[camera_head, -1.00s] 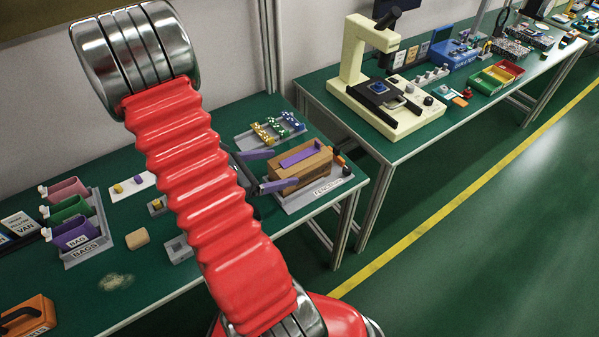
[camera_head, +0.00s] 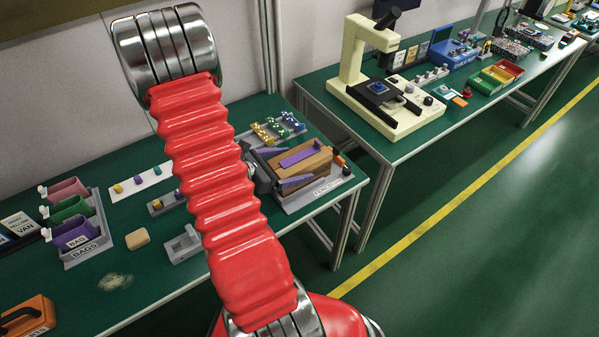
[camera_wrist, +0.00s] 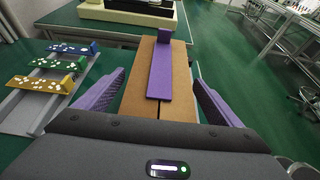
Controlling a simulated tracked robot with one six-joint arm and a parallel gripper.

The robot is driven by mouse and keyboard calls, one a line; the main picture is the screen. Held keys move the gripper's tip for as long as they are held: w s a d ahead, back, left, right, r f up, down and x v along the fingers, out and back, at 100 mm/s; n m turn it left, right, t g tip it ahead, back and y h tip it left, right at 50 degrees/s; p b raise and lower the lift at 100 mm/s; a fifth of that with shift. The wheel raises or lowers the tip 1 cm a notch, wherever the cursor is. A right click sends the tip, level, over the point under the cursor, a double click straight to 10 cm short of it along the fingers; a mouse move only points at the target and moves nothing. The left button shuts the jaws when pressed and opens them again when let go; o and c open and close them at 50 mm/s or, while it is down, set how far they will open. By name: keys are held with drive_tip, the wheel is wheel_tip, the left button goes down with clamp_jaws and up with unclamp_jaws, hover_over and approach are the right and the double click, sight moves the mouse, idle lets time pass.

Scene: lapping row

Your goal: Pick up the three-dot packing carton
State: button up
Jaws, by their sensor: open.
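A brown carton with a purple strip along its top (camera_head: 310,165) sits on a grey labelled tray (camera_head: 325,192) at the right end of the near bench. It also fills the middle of the wrist view (camera_wrist: 178,90). No dots show on its visible faces, so I cannot tell if it is the three-dot one. My gripper (camera_wrist: 160,75) is open, with one purple finger on each side of the carton's near part. Gaps show between fingers and carton in the wrist view. In the head view one finger lies along its near side; the arm hides part of the gripper.
A rack of yellow, green and blue dotted pieces (camera_wrist: 48,68) stands left of the carton in the wrist view. Bins labelled BAGS (camera_head: 88,250) stand at the bench's left. A cream machine (camera_head: 385,115) stands on the far bench, across a gap.

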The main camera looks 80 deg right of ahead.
sight(323, 168)
drive_tip(key=shift+x, duration=1.7)
drive_tip(key=shift+c, duration=0.4)
drive_tip(key=c, duration=1.1)
